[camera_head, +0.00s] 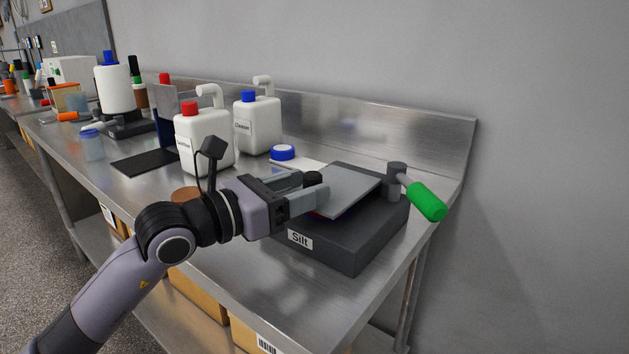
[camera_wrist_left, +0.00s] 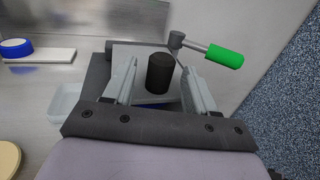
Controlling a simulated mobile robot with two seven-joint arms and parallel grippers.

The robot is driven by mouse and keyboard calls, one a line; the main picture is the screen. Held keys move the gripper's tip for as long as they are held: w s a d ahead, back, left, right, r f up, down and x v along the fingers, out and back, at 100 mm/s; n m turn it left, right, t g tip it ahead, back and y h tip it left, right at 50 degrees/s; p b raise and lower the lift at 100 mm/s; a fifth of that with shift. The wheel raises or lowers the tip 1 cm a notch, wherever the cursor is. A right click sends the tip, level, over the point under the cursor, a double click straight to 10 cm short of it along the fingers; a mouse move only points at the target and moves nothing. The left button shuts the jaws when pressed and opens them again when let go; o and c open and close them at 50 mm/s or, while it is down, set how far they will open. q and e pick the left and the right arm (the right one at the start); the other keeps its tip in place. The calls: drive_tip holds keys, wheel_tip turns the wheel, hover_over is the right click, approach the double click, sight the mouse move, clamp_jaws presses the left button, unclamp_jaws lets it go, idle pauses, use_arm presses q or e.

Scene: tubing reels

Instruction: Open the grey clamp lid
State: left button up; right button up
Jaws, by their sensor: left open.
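The grey clamp lid (camera_head: 352,187) is a flat plate on top of a dark grey clamp base (camera_head: 345,250) with a "Silt" label on its front. A narrow strip of blue and red shows under the lid's near edge. A black knob (camera_wrist_left: 160,73) stands up from the lid. A lever with a green handle (camera_head: 426,201) sticks out to the right from a post at the back right corner. My left gripper (camera_head: 306,191) is open, with its fingers on either side of the knob. Contact with the knob cannot be told. My right gripper is out of view.
Two white jugs, one with a red cap (camera_head: 206,140) and one with a blue cap (camera_head: 257,125), stand behind my left wrist. A blue-and-white roll (camera_head: 283,153) lies behind the clamp. The steel bench (camera_head: 235,290) is bare in front; a wall is close behind.

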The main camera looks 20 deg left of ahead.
use_arm(q)
drive_tip(key=shift+x, duration=1.3)
clamp_jaws()
drive_tip(key=shift+r, duration=0.1)
